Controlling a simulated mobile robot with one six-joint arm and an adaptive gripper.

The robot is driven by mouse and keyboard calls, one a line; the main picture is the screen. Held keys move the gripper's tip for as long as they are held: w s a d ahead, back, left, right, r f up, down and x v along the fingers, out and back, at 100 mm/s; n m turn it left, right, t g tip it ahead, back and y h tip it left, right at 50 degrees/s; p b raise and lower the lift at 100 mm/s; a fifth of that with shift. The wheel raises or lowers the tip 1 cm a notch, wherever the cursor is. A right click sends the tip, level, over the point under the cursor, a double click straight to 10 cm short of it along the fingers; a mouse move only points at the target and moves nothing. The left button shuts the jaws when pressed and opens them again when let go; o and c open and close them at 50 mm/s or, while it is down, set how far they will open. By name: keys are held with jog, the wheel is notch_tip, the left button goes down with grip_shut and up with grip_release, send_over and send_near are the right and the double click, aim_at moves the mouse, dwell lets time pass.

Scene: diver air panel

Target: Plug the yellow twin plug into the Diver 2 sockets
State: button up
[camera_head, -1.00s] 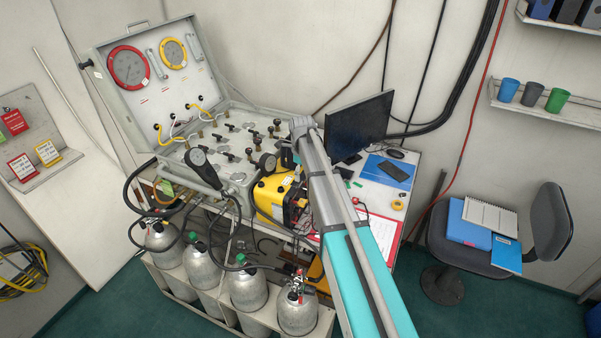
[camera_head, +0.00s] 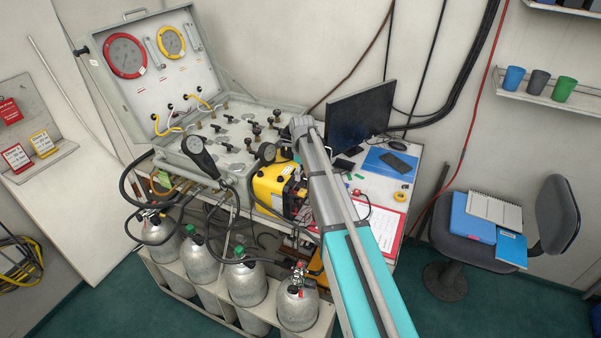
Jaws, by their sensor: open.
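The diver air panel is an open grey case (camera_head: 106,84) at upper left, its lid raised. The lid carries a red-rimmed gauge (camera_head: 125,56) and a yellow-rimmed gauge (camera_head: 171,42). Yellow leads (camera_head: 166,131) and pale leads hang at the lid's lower edge. The case's flat face (camera_head: 207,141) holds several black valves and fittings. I cannot make out the yellow twin plug or the Diver 2 sockets, and labels are too small to read. My arm reaches up from the bottom to right of the case; my gripper does not show and is likely hidden behind the arm.
A yellow device (camera_head: 271,186) stands close left of my arm. Several grey cylinders (camera_head: 247,284) with hoses stand in a rack below. A monitor (camera_head: 358,113) and a red-edged sheet (camera_head: 382,227) are right of the arm. A chair (camera_head: 478,238) stands farther right.

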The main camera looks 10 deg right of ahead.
aim_at(302, 191)
jog(key=shift+f+b, duration=3.95)
jog(key=shift+f, duration=0.35)
grip_shut()
jog(key=shift+s+d, duration=1.1)
jog(key=shift+d, duration=0.3)
